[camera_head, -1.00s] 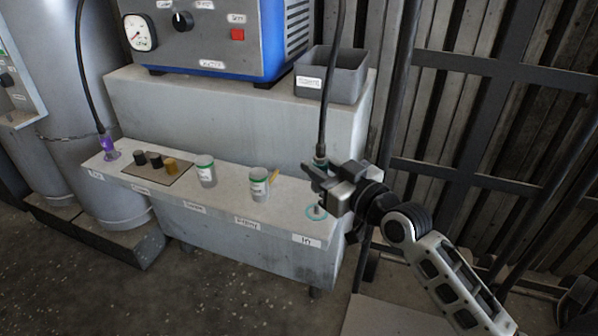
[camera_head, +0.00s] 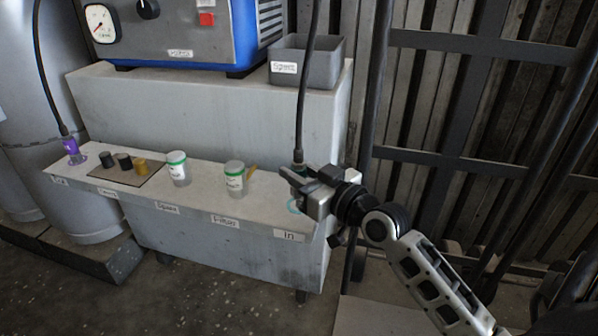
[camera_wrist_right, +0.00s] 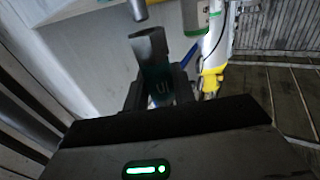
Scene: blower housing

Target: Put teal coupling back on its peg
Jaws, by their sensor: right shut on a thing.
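The teal coupling (camera_head: 298,167) hangs at the lower end of a black hose at the right end of the bench. My right gripper (camera_head: 299,178) is shut on it. In the right wrist view the dark teal coupling (camera_wrist_right: 155,77) stands between the fingers, with pale lettering on its side. A teal ring (camera_head: 293,206) on the bench top, behind the "In" label, lies just below the gripper. The gripper covers part of the ring, and the peg there is hidden. The coupling looks above the ring, apart from the bench. My left gripper is not in view.
A mat (camera_head: 130,176) holds black and yellow caps. A purple coupling (camera_head: 72,147) stands at the far left. A grey bin (camera_head: 318,66) sits on the ledge behind.

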